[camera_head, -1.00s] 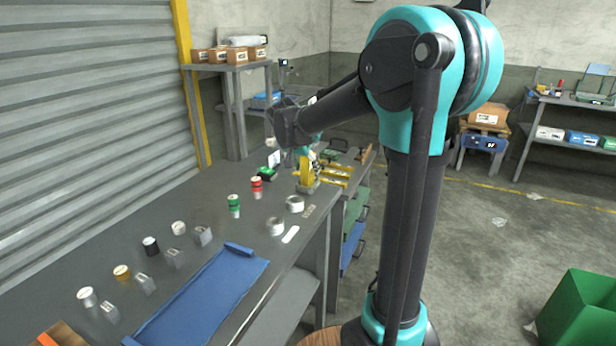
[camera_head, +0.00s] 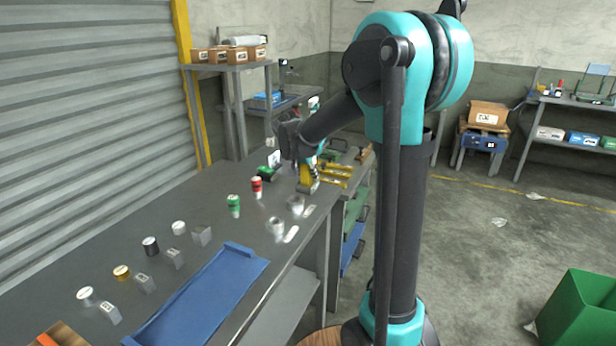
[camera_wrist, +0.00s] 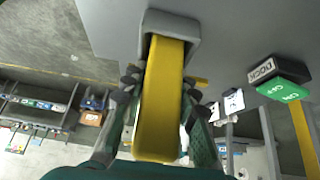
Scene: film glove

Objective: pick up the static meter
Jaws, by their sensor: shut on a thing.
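The static meter (camera_wrist: 160,120) is a yellow, rounded body with its far end in a grey holder (camera_wrist: 172,22), in the wrist view. My gripper (camera_wrist: 158,86) is shut on it, one dark finger on each side of the yellow body. In the head view the meter (camera_head: 306,174) stands near the right edge of the bench, and my gripper (camera_head: 311,160) is at its upper part, partly hiding it. I cannot tell whether the meter is clear of its holder.
Red (camera_head: 257,187) and green (camera_head: 233,206) spools and pale rolls (camera_head: 276,227) stand nearer on the bench. Yellow-handled tools (camera_head: 335,173) lie to the right.

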